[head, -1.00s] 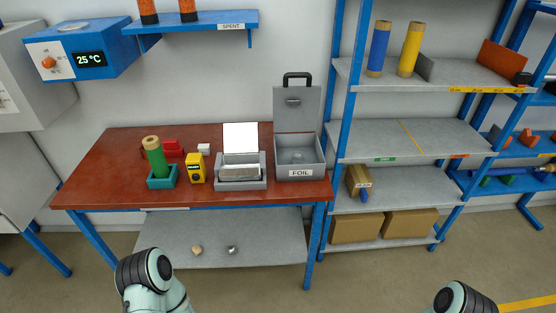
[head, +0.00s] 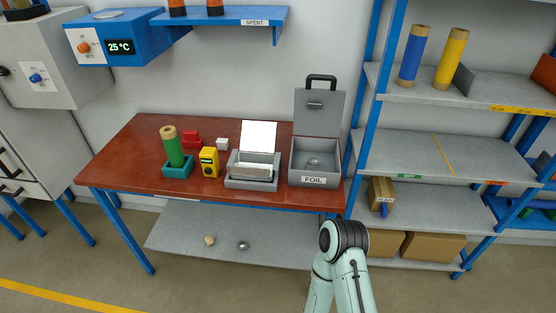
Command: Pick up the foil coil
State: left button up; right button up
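The open grey box labelled FOIL (head: 314,181) stands at the right end of the red-brown table, its lid raised against the wall. A small round grey thing (head: 314,162) lies inside; it is too small to tell whether it is the foil coil. A small silvery round thing (head: 243,245) sits on the shelf under the table; I cannot tell what it is either. One of my arm links rises at the bottom, right of centre, below the table's right end. Neither gripper is in view.
A blue-framed rack (head: 425,150) stands close on the right.

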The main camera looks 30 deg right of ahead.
aim_at(314, 160)
jog(key=l+u, duration=0.45)
jog(key=k+l+u, duration=0.2)
jog(key=l+u, duration=0.25)
jog(key=k+l+u, duration=0.2)
jog(key=l, duration=0.3)
jog(key=k+l+u, duration=0.2)
jog(key=l, duration=0.25)
jog(key=k, duration=0.1)
